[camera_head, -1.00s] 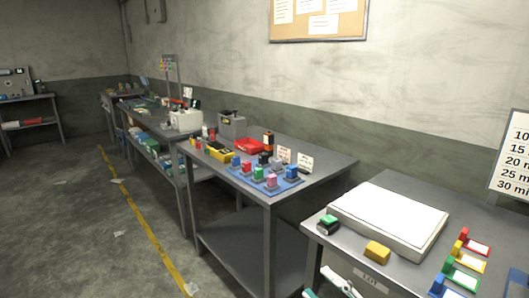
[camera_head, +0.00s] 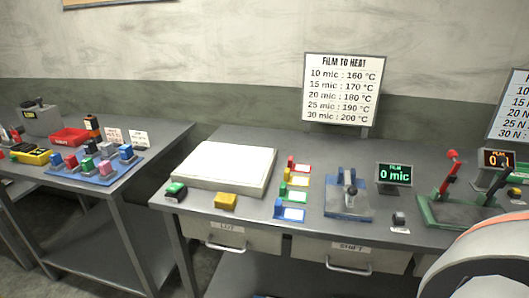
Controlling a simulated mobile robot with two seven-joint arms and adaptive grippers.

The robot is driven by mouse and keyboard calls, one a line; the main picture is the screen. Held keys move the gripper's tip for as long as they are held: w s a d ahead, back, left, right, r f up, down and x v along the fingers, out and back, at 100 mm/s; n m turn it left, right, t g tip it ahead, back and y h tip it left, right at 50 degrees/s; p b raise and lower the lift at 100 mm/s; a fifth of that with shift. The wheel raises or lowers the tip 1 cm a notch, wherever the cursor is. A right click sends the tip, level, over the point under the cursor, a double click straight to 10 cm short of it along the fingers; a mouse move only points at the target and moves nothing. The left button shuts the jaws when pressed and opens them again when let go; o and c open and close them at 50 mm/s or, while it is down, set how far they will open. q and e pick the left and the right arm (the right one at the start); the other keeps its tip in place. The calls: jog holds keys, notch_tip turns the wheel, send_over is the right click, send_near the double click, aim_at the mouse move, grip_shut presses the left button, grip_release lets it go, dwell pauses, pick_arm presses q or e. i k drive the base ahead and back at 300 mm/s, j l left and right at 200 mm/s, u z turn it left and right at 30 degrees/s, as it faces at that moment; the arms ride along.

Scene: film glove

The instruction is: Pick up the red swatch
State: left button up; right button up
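A small card with a red border (camera_head: 302,167) lies on the grey bench, with an upright red tab at its left edge. It is the farthest of a short row; the yellow (camera_head: 299,181), green (camera_head: 296,197) and blue-bordered (camera_head: 293,213) cards lie nearer to me. I take the red-bordered card to be the red swatch. It is unobstructed, and nothing is touching it from above. Neither of my grippers shows in this view. A large white rounded part at the bottom right seems to be my own arm.
Left of the cards are a white flat pad (camera_head: 225,165), a yellow block (camera_head: 225,201) and a green-topped block (camera_head: 176,190). Right of them stand a blue fixture (camera_head: 348,200), a film display (camera_head: 394,174) and a green press (camera_head: 458,211). A heat chart (camera_head: 342,90) stands behind.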

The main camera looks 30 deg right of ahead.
aim_at(303, 168)
jog(key=z, duration=1.3)
